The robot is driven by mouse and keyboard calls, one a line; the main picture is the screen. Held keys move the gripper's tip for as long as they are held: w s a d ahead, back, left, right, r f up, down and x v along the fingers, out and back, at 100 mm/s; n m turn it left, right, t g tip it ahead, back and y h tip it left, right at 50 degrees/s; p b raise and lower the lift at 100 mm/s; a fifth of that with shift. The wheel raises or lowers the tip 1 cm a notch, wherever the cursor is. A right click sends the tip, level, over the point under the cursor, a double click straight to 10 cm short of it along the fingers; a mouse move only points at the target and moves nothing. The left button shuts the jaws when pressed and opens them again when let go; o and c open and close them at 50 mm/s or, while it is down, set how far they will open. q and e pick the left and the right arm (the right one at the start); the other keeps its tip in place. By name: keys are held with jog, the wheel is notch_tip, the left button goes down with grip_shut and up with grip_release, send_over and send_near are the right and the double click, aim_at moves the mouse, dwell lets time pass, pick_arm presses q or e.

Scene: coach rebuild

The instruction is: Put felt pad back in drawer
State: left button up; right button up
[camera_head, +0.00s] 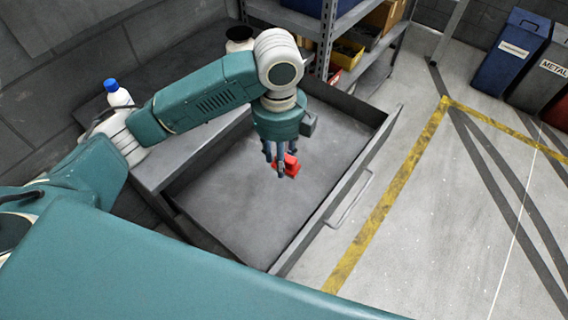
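The drawer (240,212) stands wide open below the grey bench, its front panel and handle towards the right. Its floor looks bare. My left gripper (281,168) points down over the inside of the drawer. A small red piece (291,166), which looks like the felt pad, is at its fingertips. The fingers look closed on it and partly cover it. I cannot tell for sure whether the pad is touching the drawer floor. My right gripper is not in view.
A white bottle with a blue cap (117,93) and a dark jar (240,38) stand on the bench (190,150). A shelf rack (330,35) with bins rises behind the drawer. Bins (509,50) stand at the far right. The floor right of the drawer is clear.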

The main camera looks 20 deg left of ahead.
pick_arm(q)
jog(key=shift+f+m, duration=0.2)
jog(key=shift+m, duration=0.3)
jog(key=shift+d+f+m, duration=0.1)
jog(key=shift+f+m, duration=0.1)
jog(key=shift+m, duration=0.1)
send_over(281, 205)
notch_tip(281, 205, down, 7)
notch_tip(281, 205, down, 8)
jog(key=shift+d+r+p, duration=0.1)
jog(key=shift+r+p, duration=0.1)
jog(key=shift+p, duration=0.6)
jog(key=shift+f, duration=0.7)
notch_tip(281, 205, down, 4)
jog(key=shift+r, duration=0.25)
jog(key=shift+f, duration=0.2)
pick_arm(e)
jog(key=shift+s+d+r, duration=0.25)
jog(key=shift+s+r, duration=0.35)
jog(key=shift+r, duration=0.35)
pick_arm(q)
jog(key=shift+f, duration=0.15)
jog(key=o, duration=1.1)
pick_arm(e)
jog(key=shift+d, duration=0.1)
